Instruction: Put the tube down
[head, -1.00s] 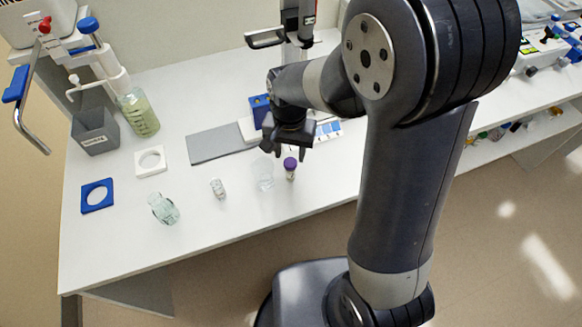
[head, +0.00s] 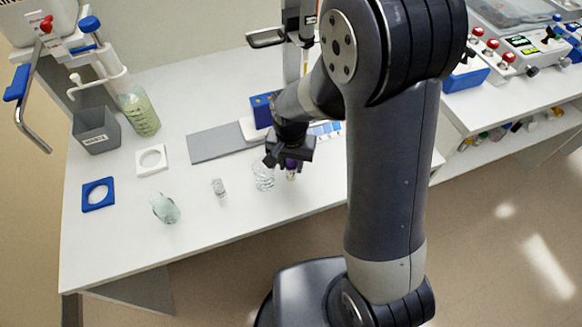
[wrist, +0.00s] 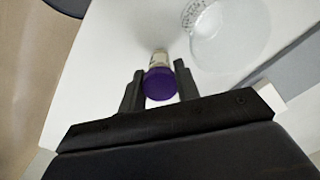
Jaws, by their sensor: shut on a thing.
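The tube has a purple cap and a pale body. In the wrist view the tube (wrist: 160,84) is between the two fingers of my gripper (wrist: 159,88), which is shut on it around the cap. In the head view the tube (head: 291,167) is mostly covered by my gripper (head: 290,160), with part of the cap and body showing below it. The tube looks upright, at or close to the white bench top (head: 235,215). I cannot tell whether its base touches the bench.
A clear glass beaker (head: 264,177) stands close left of the tube; it also shows in the wrist view (wrist: 228,32). Further left are a small vial (head: 218,187) and a glass flask (head: 165,208). A grey mat (head: 220,142) lies behind. The bench front is clear.

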